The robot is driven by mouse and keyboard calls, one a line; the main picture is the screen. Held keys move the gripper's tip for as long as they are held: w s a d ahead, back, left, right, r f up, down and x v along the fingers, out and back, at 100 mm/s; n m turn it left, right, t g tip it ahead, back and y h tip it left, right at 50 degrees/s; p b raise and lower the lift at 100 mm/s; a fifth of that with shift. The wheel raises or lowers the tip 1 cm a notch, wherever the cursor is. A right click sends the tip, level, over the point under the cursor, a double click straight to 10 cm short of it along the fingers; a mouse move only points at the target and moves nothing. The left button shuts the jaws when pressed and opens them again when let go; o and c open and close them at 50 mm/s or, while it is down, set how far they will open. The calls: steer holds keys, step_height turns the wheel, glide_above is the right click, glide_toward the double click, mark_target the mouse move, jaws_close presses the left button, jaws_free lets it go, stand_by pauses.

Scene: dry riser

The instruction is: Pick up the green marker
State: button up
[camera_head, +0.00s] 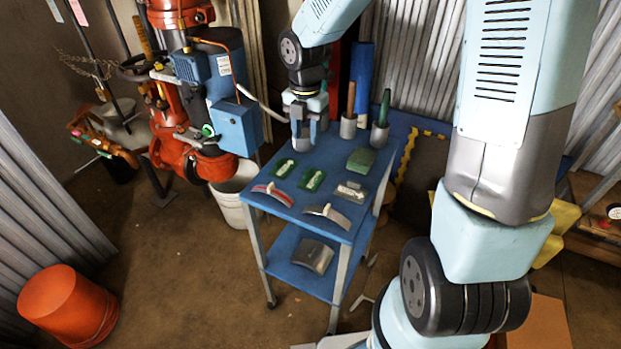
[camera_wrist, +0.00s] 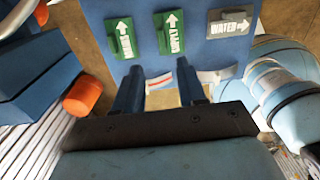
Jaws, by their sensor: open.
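Two green marker plates with white arrows and lettering lie side by side on the blue table: a left one (camera_head: 284,168) and a right one (camera_head: 314,180). In the wrist view they also show as a left plate (camera_wrist: 121,38) and a right plate (camera_wrist: 171,33), both beyond my fingertips. My gripper (camera_head: 303,138) is above the table's far left part, behind the green plates in the head view. In the wrist view my gripper (camera_wrist: 159,68) has its two fingers apart with nothing held between them. A red-and-white curved piece shows past the gap.
The table (camera_head: 298,232) also bears a grey WATER plate (camera_head: 351,191), a red curved piece (camera_head: 270,193), a grey curved piece (camera_head: 327,213) and a green block (camera_head: 360,160). Two cups with upright handles stand at the back right. A red valve assembly (camera_head: 180,130) stands left.

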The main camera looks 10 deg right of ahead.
mark_target(307, 172)
steer(key=f, duration=1.2)
steer(key=shift+s+f, duration=0.2)
steer(key=shift+f, duration=0.1)
jaws_close()
